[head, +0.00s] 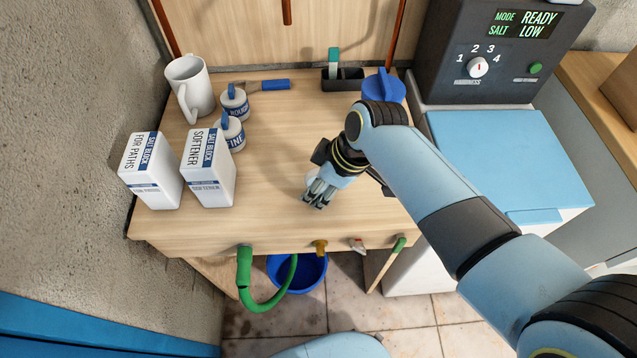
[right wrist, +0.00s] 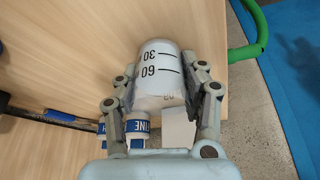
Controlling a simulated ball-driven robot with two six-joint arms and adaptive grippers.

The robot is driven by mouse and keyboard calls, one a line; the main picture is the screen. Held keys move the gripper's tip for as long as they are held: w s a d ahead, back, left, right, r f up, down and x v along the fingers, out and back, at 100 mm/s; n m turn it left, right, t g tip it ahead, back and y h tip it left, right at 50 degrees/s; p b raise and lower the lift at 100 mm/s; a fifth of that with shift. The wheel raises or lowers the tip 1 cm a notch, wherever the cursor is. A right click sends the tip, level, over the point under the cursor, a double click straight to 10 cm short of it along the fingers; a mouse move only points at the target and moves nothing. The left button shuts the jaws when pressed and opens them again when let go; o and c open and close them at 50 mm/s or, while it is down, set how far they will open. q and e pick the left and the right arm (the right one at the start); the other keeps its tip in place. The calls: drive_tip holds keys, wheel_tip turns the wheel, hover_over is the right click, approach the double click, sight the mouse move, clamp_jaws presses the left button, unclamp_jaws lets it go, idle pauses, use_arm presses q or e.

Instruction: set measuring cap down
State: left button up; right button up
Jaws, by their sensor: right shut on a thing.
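The measuring cap (right wrist: 160,75) is white with black marks reading 30 and 60. In the right wrist view it sits between the two fingers of my right gripper (right wrist: 158,90), which is shut on it. In the head view my right gripper (head: 318,190) is over the front middle of the wooden bench top (head: 270,220). There the cap is mostly hidden by the fingers, with only a pale bit showing at their left. I cannot tell whether the cap touches the bench. My left gripper is not in view.
Two white salt blocks, FOR PATHS (head: 150,172) and SOFTENER (head: 208,170), stand at the left. Two small blue-and-white containers (head: 235,102), a white mug (head: 190,88), a blue-handled brush (head: 268,85) and a black tray (head: 342,79) are behind. A blue jug (head: 384,86) stands back right.

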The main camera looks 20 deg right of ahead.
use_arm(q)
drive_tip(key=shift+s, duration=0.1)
use_arm(e)
drive_tip(key=o, duration=0.7)
drive_tip(key=shift+f, duration=0.15)
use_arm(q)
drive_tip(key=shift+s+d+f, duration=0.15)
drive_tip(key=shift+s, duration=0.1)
use_arm(e)
drive_tip(key=o, duration=0.5)
drive_tip(key=shift+r, duration=0.3)
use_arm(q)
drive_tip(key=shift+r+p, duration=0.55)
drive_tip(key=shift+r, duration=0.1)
use_arm(e)
drive_tip(key=v, duration=1.1)
drive_tip(key=shift+s+d+r, duration=0.1)
drive_tip(key=shift+s+r, duration=0.05)
drive_tip(key=shift+r, duration=0.25)
